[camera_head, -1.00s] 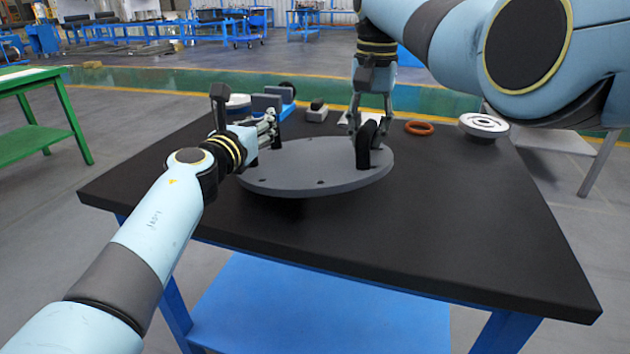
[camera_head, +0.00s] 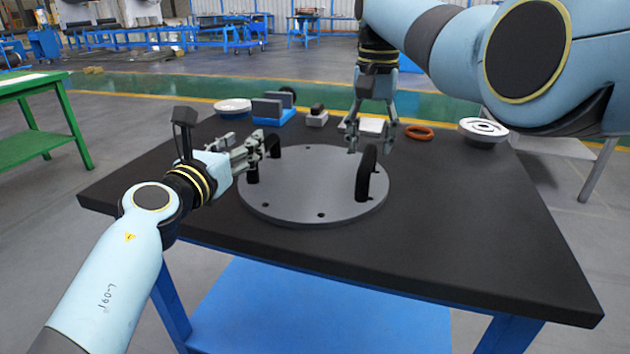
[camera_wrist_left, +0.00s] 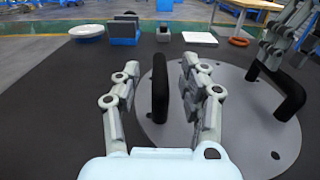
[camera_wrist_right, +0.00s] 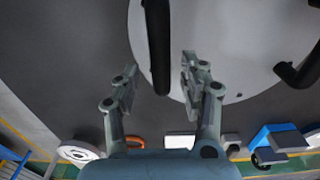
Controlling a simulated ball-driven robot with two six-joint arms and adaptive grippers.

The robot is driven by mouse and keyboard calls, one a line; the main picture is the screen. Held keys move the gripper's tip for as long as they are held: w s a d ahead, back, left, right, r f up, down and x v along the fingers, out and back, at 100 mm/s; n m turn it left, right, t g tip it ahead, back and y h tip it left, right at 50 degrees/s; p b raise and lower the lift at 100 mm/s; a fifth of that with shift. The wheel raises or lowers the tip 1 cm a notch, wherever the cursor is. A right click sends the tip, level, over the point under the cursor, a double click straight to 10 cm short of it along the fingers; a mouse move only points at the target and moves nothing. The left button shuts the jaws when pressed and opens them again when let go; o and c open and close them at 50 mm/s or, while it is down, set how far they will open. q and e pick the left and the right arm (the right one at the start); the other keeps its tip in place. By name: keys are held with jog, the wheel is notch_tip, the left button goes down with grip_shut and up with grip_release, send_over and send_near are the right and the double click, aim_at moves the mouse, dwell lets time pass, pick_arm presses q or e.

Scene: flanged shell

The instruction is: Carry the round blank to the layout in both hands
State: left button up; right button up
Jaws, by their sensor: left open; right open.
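The round blank (camera_head: 315,197) is a grey disc with small holes and two black upright handles, lying flat on the black table. My left gripper (camera_head: 266,146) is open at the left handle (camera_head: 256,169); in the left wrist view that handle (camera_wrist_left: 160,88) stands between the spread fingers. My right gripper (camera_head: 370,143) is open above and behind the right handle (camera_head: 367,172). In the right wrist view that handle (camera_wrist_right: 157,45) lies just beyond the open fingertips, roughly between them. No layout is clearly recognisable in these views.
Along the back edge of the black table (camera_head: 450,240) are a white dish (camera_head: 233,106), a blue block fixture (camera_head: 275,112), a small grey block (camera_head: 317,117), an orange ring (camera_head: 418,132) and a white round part (camera_head: 483,129). The table's front and right are clear.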

jog(key=shift+r, duration=0.2)
pick_arm(q)
jog(key=v, duration=0.4)
jog(key=shift+s+a, duration=0.1)
pick_arm(e)
notch_tip(320, 180, up, 12)
jog(key=shift+f, duration=0.2)
